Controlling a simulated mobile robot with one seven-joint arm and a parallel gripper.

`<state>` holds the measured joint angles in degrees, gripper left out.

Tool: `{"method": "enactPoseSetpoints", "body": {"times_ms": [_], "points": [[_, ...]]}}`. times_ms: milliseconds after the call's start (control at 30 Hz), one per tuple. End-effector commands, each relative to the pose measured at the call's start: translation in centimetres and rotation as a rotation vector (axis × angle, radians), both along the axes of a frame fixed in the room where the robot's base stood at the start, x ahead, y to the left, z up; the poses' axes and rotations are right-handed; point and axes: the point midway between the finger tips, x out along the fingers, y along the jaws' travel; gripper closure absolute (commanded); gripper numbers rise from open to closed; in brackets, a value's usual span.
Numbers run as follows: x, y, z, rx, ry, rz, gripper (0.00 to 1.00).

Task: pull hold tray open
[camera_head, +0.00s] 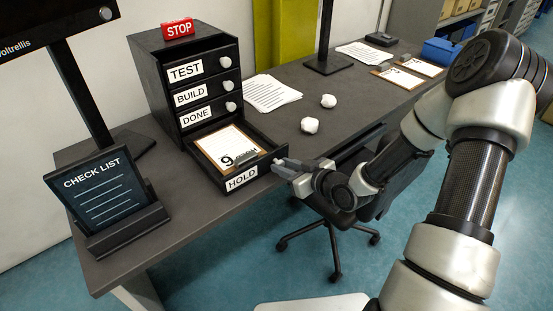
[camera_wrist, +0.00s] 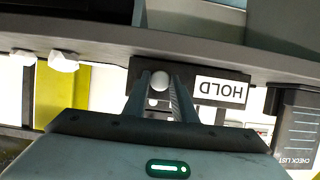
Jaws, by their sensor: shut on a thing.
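The black HOLD tray (camera_head: 262,166) is the lowest drawer of the black drawer unit (camera_head: 160,88). It is slid well out over the desk, and a clipboard with paper marked "9" (camera_head: 226,146) lies in it. Its HOLD label (camera_head: 242,179) faces the desk's front edge and appears upside down in the wrist view (camera_wrist: 221,91). My gripper (camera_head: 277,166) is at the right part of the tray's front. In the wrist view its fingers are shut on the tray's round white knob (camera_wrist: 159,81), one on each side. The knob is hidden in the head view.
The TEST, BUILD and DONE drawers (camera_head: 198,90) above are shut. A checklist stand (camera_head: 105,200) is at left on the desk (camera_head: 180,225). Two crumpled paper balls (camera_head: 310,125) and a paper stack (camera_head: 268,93) lie to the right. A chair (camera_head: 330,225) stands below the front edge.

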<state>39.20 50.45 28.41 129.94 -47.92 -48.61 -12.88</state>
Motion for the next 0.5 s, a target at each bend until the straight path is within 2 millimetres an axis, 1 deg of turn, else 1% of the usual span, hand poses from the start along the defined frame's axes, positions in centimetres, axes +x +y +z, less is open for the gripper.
{"method": "enactPoseSetpoints", "body": {"times_ms": [200,500], "points": [[-0.71,-0.48,0.06,0.000,-0.002,0.000,1.00],[-0.94,-0.64,-0.05,-0.001,0.002,0.000,1.00]]}}
